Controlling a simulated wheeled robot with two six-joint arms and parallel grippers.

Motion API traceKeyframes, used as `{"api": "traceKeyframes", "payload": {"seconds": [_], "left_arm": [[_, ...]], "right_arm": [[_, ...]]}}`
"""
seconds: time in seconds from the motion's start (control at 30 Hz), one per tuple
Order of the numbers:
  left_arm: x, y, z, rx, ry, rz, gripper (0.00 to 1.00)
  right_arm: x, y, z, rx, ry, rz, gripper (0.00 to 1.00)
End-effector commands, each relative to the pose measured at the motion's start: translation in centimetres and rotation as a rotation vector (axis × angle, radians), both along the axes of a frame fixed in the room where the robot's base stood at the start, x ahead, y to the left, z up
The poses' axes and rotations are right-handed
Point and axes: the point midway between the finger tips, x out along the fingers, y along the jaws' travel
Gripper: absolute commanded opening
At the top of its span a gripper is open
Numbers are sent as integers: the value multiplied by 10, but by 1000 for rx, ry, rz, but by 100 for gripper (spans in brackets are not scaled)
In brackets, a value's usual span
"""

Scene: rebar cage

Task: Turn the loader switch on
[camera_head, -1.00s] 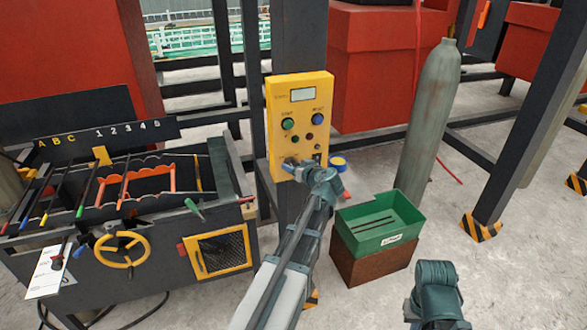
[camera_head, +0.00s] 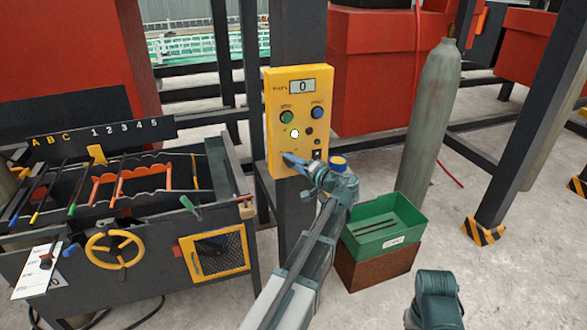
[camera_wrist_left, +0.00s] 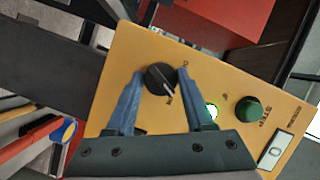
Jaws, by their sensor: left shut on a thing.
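The yellow control panel (camera_head: 275,105) is fixed to a dark post in the head view. It carries a display reading 0 (camera_head: 302,86), a green button (camera_head: 287,117), a blue button (camera_head: 317,112) and a lit white lamp (camera_head: 295,133). My left gripper (camera_head: 288,158) is at the lower left of the panel and covers the switch there. In the left wrist view the black rotary switch (camera_wrist_left: 160,78) sits between the two blue fingers of my left gripper (camera_wrist_left: 161,74), which is shut on it. My right gripper is out of view.
A green bin (camera_head: 382,226) stands on a brown block to the right of my left arm. A grey gas cylinder (camera_head: 430,115) stands behind it. A dark bench with a yellow handwheel (camera_head: 114,249) is at the left.

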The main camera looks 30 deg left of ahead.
Motion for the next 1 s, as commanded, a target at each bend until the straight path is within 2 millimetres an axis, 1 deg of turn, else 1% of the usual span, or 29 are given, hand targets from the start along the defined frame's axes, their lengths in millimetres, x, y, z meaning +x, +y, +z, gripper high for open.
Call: {"api": "traceKeyframes", "payload": {"seconds": [0.03,0.1,0.4,0.63,1.0], "left_arm": [[0,-1,-5,17,25,1,0],[-1,-1,-5,49,62,1,0],[-1,0,-4,143,173,1,0],[-1,0,-3,172,208,0,0],[-1,0,-2,180,216,-1,0]], "right_arm": [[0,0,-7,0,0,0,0],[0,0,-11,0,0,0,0],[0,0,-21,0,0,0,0],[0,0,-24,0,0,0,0],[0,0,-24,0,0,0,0]]}}
